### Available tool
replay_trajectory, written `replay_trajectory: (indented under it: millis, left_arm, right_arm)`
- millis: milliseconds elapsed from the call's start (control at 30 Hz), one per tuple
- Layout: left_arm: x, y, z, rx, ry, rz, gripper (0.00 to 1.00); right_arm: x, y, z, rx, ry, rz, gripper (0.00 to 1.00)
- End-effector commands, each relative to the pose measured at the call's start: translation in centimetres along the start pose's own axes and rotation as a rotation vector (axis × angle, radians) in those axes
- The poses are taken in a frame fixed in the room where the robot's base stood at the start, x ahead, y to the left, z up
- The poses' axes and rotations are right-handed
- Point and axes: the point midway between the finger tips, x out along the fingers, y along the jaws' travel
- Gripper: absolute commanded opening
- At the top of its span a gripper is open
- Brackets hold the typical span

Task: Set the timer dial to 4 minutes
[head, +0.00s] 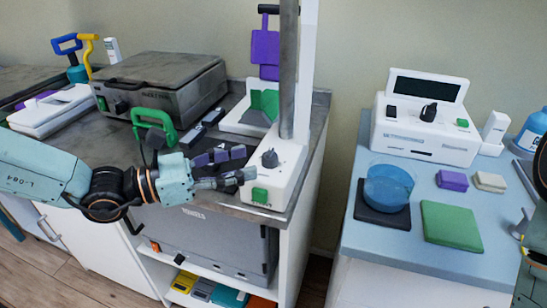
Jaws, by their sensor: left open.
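A black dial (269,158) sits on the sloped top of a white box (285,178) at the front right corner of the left counter. The box has a green button (260,195) on its front and a metal post behind the dial. The dial's marks are too small to read. My left gripper (246,164) is open just left of the dial, with its fingers pointing at it and nothing between them. I cannot tell whether a fingertip touches the box. A second black knob (429,111) is on a white unit with a dark display on the right table. My right gripper is not in view.
A grey lidded appliance (160,85) and a green handle (153,125) stand behind my left arm. The right table (375,240) holds a blue-filled beaker (388,185), a green pad (451,225) and small blocks. A gap separates the two surfaces.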

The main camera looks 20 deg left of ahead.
Motion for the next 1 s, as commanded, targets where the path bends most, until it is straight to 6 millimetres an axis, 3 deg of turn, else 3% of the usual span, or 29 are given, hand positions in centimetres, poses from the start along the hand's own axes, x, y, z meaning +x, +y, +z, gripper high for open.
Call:
replay_trajectory:
  millis: [233,1000]
  left_arm:
    - [1.6,0.0,-0.4,0.006,0.003,0.002,0.51]
    - [6.7,0.1,-0.2,0.005,0.003,0.004,0.51]
  right_arm:
    - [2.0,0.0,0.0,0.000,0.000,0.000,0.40]
    - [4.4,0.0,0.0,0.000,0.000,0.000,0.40]
